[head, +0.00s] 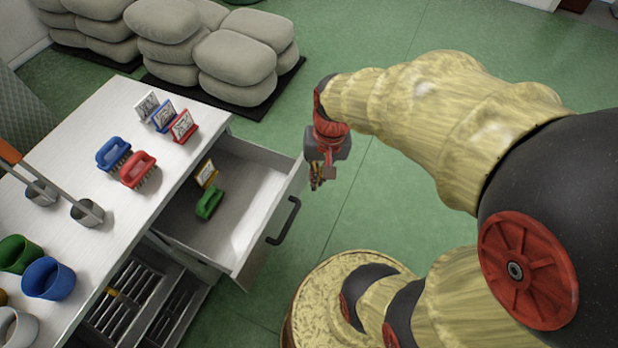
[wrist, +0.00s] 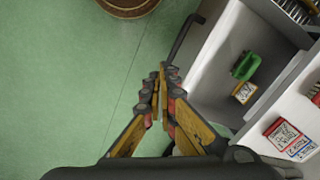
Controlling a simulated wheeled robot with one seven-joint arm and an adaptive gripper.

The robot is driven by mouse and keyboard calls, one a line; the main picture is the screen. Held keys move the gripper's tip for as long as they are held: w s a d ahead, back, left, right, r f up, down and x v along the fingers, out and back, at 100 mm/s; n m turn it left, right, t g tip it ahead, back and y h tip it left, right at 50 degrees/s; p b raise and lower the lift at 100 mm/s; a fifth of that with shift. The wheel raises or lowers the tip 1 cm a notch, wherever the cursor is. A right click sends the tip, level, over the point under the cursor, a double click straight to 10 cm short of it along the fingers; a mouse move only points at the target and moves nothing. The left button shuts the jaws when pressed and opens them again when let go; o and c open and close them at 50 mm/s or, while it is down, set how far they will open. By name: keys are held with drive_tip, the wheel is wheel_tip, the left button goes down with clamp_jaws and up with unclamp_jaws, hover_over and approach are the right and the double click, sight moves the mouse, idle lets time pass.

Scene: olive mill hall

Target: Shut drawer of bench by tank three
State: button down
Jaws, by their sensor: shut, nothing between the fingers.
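The bench drawer (head: 233,231) is pulled out from the white bench (head: 135,205), with a dark handle (head: 284,221) on its front. The drawer also shows in the wrist view (wrist: 213,88), with its handle (wrist: 182,38) at the upper middle. A green brush (head: 209,203) and a small yellow-framed card (head: 207,174) lie inside it. My gripper (head: 317,184) is shut and empty, just outside the far end of the drawer front in the head view. In the wrist view my gripper's fingertips (wrist: 161,72) are together beside the drawer front, apart from the handle.
On the bench top stand a blue brush (head: 113,153), a red brush (head: 138,168), several small cards (head: 165,117) and cups (head: 48,278). Stacked grey sacks (head: 238,65) lie on a black mat behind. Green floor is clear around my gripper.

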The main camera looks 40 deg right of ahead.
drive_tip(key=w+d+f+m+t+p, duration=0.1)
drive_tip(key=w+d+f+m, duration=0.3)
drive_tip(key=d+f+m, duration=0.55)
drive_tip(key=w+d+f+m, duration=0.2)
drive_tip(key=w+f+m, duration=0.4)
drive_tip(key=m, duration=0.8)
drive_tip(key=w+a+f+b, duration=0.3)
drive_tip(key=w+f+b, duration=0.1)
drive_tip(key=f, duration=0.7)
drive_tip(key=shift+a+y, duration=0.2)
drive_tip(key=shift+y, duration=0.1)
drive_tip(key=shift+w, duration=0.1)
